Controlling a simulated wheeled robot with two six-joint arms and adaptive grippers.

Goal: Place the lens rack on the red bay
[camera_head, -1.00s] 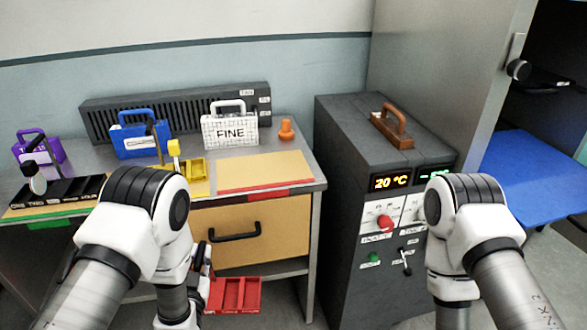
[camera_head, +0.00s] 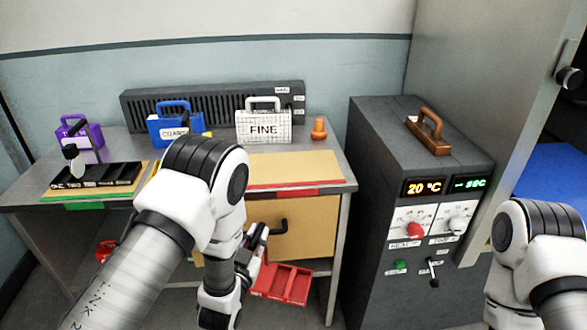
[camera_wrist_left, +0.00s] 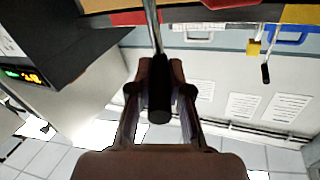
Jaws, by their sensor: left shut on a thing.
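The red lens rack (camera_head: 284,283), an open tray with compartments, hangs low in front of the bench, below the drawer. My left gripper (camera_head: 257,240) is just above and left of it, partly hidden by my arm. In the left wrist view my left gripper (camera_wrist_left: 160,92) is shut on a dark grip (camera_wrist_left: 159,100) with a thin metal rod. The rod's far end is out of that view. The red bay (camera_head: 295,170) is a tan mat with a red front strip on the right of the bench top, clear of racks. My right gripper is out of view.
A black rack (camera_head: 95,178) sits on the green-edged bay at left. Purple (camera_head: 80,134), blue (camera_head: 175,127) and white FINE (camera_head: 263,127) cases stand behind, with an orange knob (camera_head: 319,129). A dark cabinet (camera_head: 375,190) stands right of the bench.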

